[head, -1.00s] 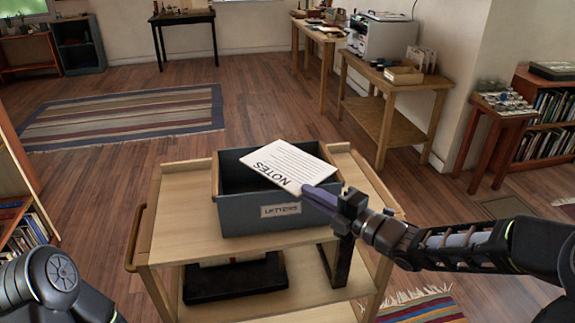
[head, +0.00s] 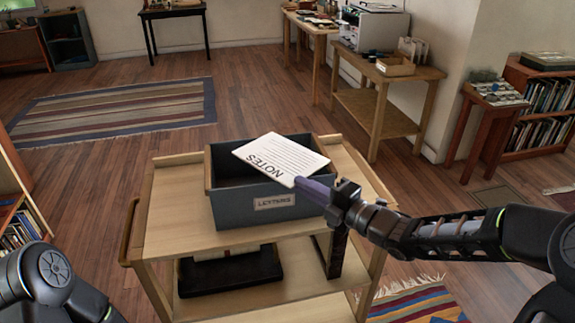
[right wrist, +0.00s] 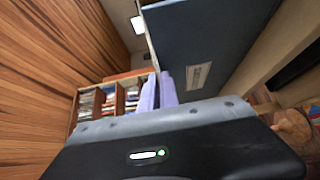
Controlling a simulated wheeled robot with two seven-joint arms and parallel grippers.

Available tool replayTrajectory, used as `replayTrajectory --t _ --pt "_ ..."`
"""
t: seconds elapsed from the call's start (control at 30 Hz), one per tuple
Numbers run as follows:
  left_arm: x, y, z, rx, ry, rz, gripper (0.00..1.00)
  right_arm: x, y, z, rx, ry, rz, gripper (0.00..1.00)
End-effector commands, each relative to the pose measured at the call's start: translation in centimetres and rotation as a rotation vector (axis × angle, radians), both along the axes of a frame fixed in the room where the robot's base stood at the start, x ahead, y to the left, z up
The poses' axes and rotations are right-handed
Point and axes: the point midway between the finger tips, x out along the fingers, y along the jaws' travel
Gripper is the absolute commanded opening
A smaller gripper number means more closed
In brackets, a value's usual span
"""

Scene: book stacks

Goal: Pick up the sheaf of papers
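The sheaf of papers (head: 282,158), a white lined sheet marked NOTES, lies tilted across the open top of a grey-blue box (head: 236,211) labelled as letters. My right gripper (head: 308,188) reaches in from the right over the box's front right corner, with its purple fingers at the sheaf's near corner. In the right wrist view, the sheaf shows edge-on as a thin pale strip (right wrist: 149,45) running in between the purple fingertips (right wrist: 158,88), which look shut on it. My left gripper is out of view; only part of that arm shows at lower left.
The box stands on a light wooden cart (head: 170,230) with a dark object (head: 230,270) on its lower shelf. Bare cart top lies left of the box. Beyond are open floor, a striped rug (head: 115,110) and wooden side tables (head: 385,100).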

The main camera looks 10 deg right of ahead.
Motion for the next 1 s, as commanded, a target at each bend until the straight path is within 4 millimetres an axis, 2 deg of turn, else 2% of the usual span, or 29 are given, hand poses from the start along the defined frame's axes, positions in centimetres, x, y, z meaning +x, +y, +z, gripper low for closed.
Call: replayTrajectory --t 0.13,0.27,0.5,0.7,1.0 --pt "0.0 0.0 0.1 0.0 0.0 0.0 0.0 0.0 0.0 0.5 -0.002 -0.001 0.0 0.0" --pt "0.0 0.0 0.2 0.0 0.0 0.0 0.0 0.0 0.0 2.0 -0.003 -0.004 0.0 0.0" --pt "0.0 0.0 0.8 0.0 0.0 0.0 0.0 0.0 0.0 6.6 -0.006 -0.006 0.001 0.0" --pt "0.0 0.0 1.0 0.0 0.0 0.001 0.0 0.0 0.0 9.5 -0.002 -0.003 0.001 0.0" --pt "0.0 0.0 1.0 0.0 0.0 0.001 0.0 0.0 0.0 10.0 0.0 0.0 0.0 0.0"
